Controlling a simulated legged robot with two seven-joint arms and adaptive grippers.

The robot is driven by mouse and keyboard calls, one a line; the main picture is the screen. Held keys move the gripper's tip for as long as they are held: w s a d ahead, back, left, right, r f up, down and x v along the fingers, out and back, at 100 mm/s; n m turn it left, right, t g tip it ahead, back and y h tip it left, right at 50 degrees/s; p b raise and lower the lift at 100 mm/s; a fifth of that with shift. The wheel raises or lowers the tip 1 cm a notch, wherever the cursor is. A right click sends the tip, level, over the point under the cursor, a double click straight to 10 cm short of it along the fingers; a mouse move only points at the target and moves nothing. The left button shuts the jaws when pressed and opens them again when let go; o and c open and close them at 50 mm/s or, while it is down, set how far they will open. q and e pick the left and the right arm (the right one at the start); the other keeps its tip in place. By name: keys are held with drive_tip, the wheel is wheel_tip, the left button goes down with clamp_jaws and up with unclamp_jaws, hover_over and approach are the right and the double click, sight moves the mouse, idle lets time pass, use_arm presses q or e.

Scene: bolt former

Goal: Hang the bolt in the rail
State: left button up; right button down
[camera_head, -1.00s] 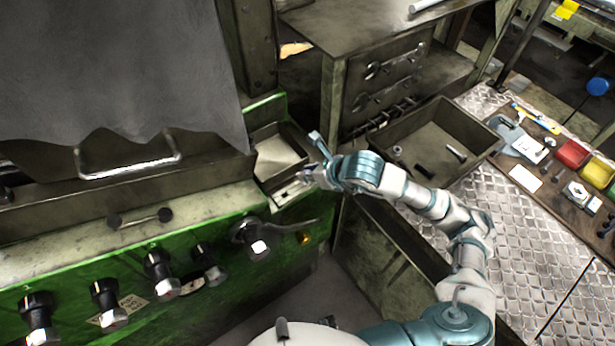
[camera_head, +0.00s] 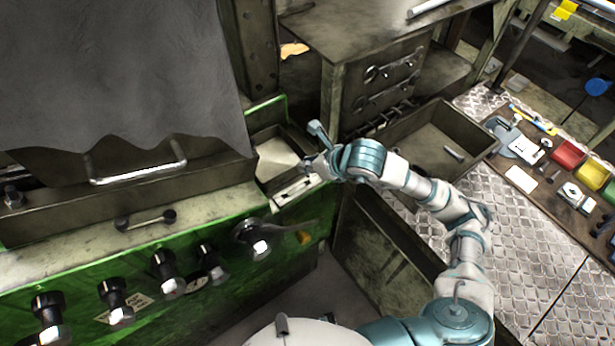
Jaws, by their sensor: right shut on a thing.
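My right gripper (camera_head: 314,168) is at the right end of the green machine, just above a pale slotted strip (camera_head: 297,188) that looks like the rail. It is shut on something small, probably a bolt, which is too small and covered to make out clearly. I cannot tell whether the held thing touches the rail. A blue-grey upright piece (camera_head: 318,131) stands up beside the gripper; I cannot tell whether it is part of my arm. Another bolt (camera_head: 453,154) lies in the dark metal bin. My left gripper is not in view.
The open bin (camera_head: 478,134) stands to the right, with my right arm passing in front of it. A metal-sided chute (camera_head: 277,160) lies just behind the rail. Black knobs (camera_head: 165,272) stick out of the green front. A tool bench (camera_head: 530,185) is at far right.

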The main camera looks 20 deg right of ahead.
drive_tip(key=shift+r+p, duration=0.65)
drive_tip(key=shift+r, duration=0.75)
drive_tip(key=shift+f, duration=0.1)
